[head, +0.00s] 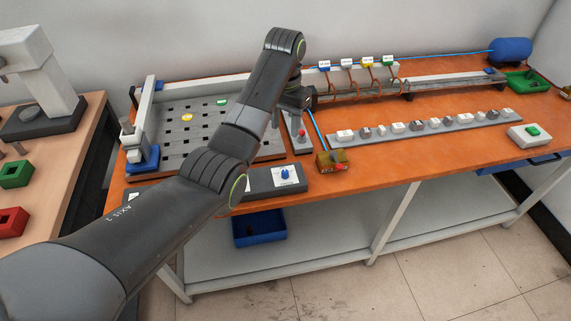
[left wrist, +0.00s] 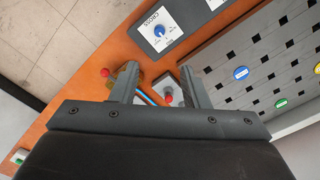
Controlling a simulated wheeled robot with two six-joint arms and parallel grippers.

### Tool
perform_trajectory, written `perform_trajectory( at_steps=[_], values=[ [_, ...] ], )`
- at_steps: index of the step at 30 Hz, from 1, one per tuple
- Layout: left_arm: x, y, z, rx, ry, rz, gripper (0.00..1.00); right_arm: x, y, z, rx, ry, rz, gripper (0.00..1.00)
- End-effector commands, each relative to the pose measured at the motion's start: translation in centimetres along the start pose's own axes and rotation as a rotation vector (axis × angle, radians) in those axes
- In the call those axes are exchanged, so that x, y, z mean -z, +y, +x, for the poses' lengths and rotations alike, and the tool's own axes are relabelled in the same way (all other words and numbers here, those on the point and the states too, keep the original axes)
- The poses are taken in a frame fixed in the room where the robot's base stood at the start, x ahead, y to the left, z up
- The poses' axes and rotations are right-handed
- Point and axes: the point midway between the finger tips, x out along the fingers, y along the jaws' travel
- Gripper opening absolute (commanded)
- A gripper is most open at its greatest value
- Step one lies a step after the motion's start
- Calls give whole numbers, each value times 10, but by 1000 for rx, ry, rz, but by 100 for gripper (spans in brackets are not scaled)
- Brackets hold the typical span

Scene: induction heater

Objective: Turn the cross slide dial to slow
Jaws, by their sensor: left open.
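The cross slide dial is a blue knob (head: 285,174) on a dark grey panel (head: 259,184) at the front edge of the orange bench. In the left wrist view the knob (left wrist: 160,31) sits on its panel (left wrist: 176,15), which is lettered CROSS. The smaller markings are too small to read, so I cannot tell the setting. My left gripper (left wrist: 160,82) is open and empty, with its fingers apart. In the head view the left gripper (head: 306,108) is above the bench, behind and to the right of the dial, not touching it. My right gripper is not in view.
A red button box (head: 300,141) and a brass valve block (head: 331,162) with a blue hose stand right of the dial. A perforated plate (head: 170,150) lies behind it. My arm crosses the panel's left side.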

Motion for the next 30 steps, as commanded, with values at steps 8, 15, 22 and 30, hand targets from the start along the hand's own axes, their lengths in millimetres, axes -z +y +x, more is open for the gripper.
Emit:
perform_trajectory(
  at_steps=[8, 15, 22, 30],
  values=[
    [0, 0, 44, -1, -1, -1, 42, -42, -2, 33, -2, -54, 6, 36],
    [-1, 1, 88, -3, -4, -1, 42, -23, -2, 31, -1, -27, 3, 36],
    [-1, 0, 135, -1, -3, 0, 42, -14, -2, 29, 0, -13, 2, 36],
    [0, 0, 165, 0, 0, 0, 42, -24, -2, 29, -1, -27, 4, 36]
  ],
)
